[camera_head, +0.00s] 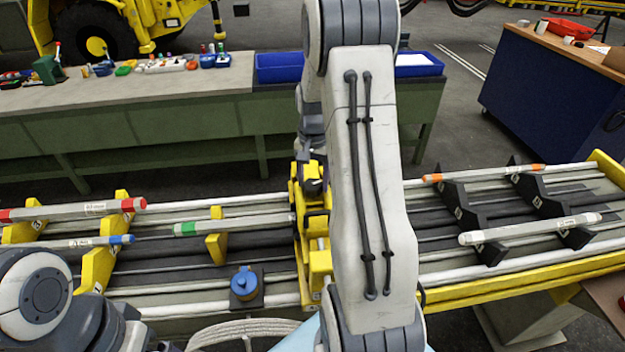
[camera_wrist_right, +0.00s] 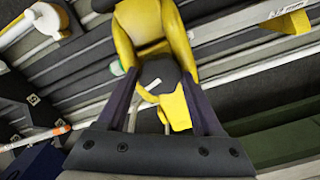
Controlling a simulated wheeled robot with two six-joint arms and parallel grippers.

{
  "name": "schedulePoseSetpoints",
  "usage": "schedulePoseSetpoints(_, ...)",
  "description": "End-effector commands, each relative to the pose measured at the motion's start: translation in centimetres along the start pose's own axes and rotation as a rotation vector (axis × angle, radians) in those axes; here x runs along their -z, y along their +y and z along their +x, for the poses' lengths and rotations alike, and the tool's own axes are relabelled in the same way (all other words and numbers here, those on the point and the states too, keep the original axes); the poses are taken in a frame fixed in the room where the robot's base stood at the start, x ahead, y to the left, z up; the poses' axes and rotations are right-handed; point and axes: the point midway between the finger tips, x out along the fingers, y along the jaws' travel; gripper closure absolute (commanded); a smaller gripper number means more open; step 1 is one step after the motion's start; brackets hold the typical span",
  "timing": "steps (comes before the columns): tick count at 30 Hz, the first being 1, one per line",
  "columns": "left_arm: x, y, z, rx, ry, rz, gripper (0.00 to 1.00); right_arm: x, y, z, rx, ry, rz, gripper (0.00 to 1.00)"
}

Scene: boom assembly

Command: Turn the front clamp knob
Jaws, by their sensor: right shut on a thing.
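The yellow front clamp (camera_head: 319,262) stands across the rails at the middle of the bench, partly behind my right arm. My right gripper (camera_head: 312,182) is at the clamp's upper part, below my grey wrist. In the right wrist view, its dark fingers (camera_wrist_right: 160,80) reach to either side of a dark round knob (camera_wrist_right: 160,70), and the gripper is shut on it. The yellow clamp body (camera_wrist_right: 150,22) arches just beyond the knob. The exact finger contact is hard to see. My left arm shows at the lower left, but its gripper is out of view.
Rods with red (camera_head: 127,204), blue, green and orange ends lie on yellow and black supports along the bench. A blue round fitting (camera_head: 244,282) sits in front, left of the clamp. A workbench (camera_head: 190,102) with blue bins (camera_head: 279,68) stands behind.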

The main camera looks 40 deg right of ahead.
Motion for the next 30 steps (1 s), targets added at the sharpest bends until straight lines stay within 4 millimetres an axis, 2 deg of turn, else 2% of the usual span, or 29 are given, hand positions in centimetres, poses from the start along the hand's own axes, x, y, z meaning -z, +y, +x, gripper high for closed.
schedulePoseSetpoints(30, 0.00, 0.00, 0.00, 0.000, 0.000, 0.000, 0.00, 0.08, -0.26, -0.13, 0.008, 0.002, 0.964, 0.88)
